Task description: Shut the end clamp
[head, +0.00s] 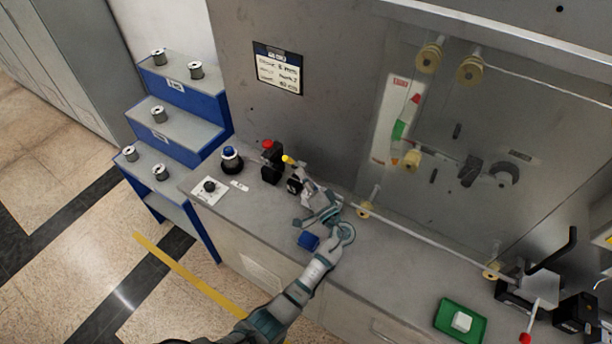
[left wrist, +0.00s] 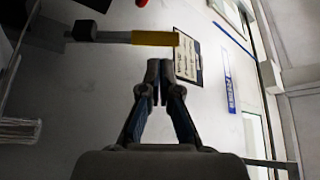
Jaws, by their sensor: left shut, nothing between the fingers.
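The clamp's yellow-tipped lever (head: 288,160) stands up at the back left of the bench, beside a black block with a red knob (head: 271,172). In the left wrist view the yellow grip (left wrist: 155,38) lies crosswise on a dark bar, just beyond the fingertips. My left gripper (head: 300,169) is shut and empty, with its fingertips close to the yellow grip. I cannot tell whether they touch it. In the left wrist view, the fingers (left wrist: 160,78) are together. The clamp's lower part is partly hidden behind my left gripper. My right gripper is not in view.
A blue-topped button (head: 229,152) and a black knob on a white plate (head: 209,187) sit left of the clamp. A green tray (head: 444,318) stands at the right. Blue steps with spools (head: 180,97) adjoin the bench.

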